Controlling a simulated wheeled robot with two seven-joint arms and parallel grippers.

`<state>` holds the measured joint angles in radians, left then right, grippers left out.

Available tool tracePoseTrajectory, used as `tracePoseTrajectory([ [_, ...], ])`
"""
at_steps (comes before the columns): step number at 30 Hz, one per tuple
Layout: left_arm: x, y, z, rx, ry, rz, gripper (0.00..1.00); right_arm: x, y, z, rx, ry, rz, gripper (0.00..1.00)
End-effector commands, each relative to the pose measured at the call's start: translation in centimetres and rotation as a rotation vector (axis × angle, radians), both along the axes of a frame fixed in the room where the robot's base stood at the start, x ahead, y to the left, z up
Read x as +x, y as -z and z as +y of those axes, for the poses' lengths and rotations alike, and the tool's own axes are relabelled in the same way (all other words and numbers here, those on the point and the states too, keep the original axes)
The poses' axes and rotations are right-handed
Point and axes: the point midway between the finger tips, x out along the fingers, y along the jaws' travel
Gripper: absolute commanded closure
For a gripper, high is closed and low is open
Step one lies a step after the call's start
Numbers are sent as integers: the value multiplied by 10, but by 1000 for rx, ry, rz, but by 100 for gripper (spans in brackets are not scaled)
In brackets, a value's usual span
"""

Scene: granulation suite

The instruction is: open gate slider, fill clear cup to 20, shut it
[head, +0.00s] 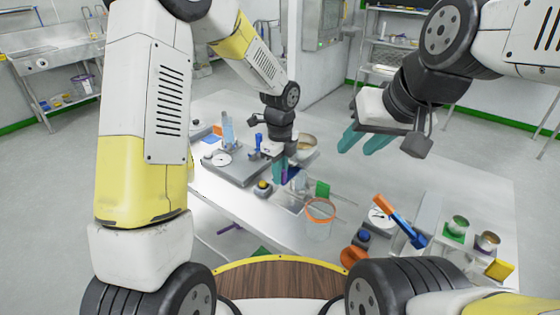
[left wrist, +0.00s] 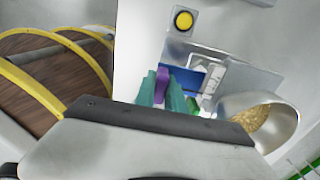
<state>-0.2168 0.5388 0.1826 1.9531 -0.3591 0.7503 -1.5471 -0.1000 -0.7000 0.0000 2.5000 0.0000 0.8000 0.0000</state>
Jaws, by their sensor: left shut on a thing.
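My left gripper (head: 280,168) is low over the table, beside a metal hopper bowl (head: 305,142). In the left wrist view its teal fingers (left wrist: 162,92) are closed around a purple tab (left wrist: 162,84), apparently the gate slider's handle. The hopper bowl (left wrist: 262,122) there holds tan granules. A pale, clear-looking piece with markings (left wrist: 196,76) lies just right of the fingers; I cannot tell whether it is the cup. A clear vessel with an orange rim (head: 320,211) stands on the table in the head view. My right gripper (head: 364,142) is raised, open and empty. The slider's position and any fill level are hidden.
A grey platform with a dial (head: 218,158) is at left. A yellow button (head: 264,187) sits near the left gripper. The table (head: 450,180) is clear at far right.

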Motion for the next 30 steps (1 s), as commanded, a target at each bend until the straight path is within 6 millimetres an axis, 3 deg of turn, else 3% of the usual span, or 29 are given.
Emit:
tracePoseTrajectory([
  [30, 8, -1, 9, -1, 0, -3, 100, 0, 0, 0, 0, 0, 0, 64],
])
